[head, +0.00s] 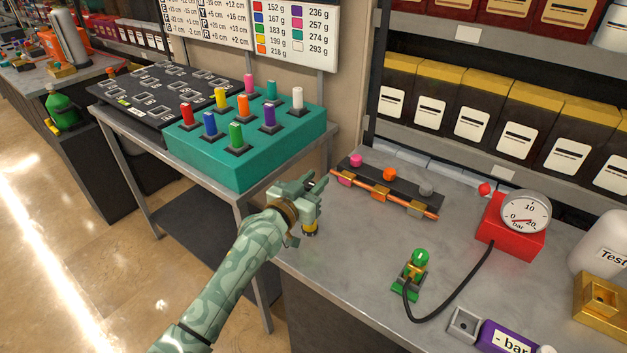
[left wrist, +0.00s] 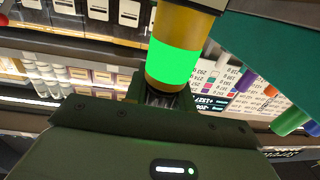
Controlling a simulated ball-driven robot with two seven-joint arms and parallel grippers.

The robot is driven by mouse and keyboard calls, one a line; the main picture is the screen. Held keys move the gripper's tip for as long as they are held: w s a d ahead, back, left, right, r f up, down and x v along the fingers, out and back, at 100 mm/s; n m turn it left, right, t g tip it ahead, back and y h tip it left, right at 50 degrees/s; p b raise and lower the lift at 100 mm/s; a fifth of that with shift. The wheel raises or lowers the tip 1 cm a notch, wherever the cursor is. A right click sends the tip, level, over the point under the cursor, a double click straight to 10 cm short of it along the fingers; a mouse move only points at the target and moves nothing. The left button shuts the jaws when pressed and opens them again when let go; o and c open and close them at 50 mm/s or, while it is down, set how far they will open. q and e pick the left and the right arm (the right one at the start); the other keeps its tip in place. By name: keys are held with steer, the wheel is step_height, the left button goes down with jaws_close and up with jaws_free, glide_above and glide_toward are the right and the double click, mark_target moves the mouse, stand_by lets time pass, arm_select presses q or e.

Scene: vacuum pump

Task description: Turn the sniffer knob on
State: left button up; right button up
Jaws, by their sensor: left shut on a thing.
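My left gripper (head: 314,186) is over the near-left corner of the grey workbench. It is shut on a yellow cylinder (left wrist: 182,35) with a bright green band, which fills the top middle of the left wrist view. In the head view, the yellow and black lower end of this cylinder (head: 310,229) shows below the gripper. No part is plainly marked as the sniffer knob, so I cannot tell which it is. A small green device (head: 416,268) with a round green top stands on the bench, apart from the gripper. My right gripper is out of view.
A copper pipe manifold (head: 386,193) with pink, orange and grey knobs lies behind. A red pressure gauge unit (head: 510,238) has a black hose (head: 463,292). A teal block (head: 240,160) with coloured pegs stands left. The bench middle is clear.

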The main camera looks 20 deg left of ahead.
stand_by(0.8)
arm_select(q)
steer(key=o, duration=1)
steer(key=p+v, duration=0.3)
steer(key=v, duration=1.3)
steer(key=shift+s+a+r, duration=0.1)
steer(key=shift+s, duration=0.05)
steer(key=shift+c, duration=0.2)
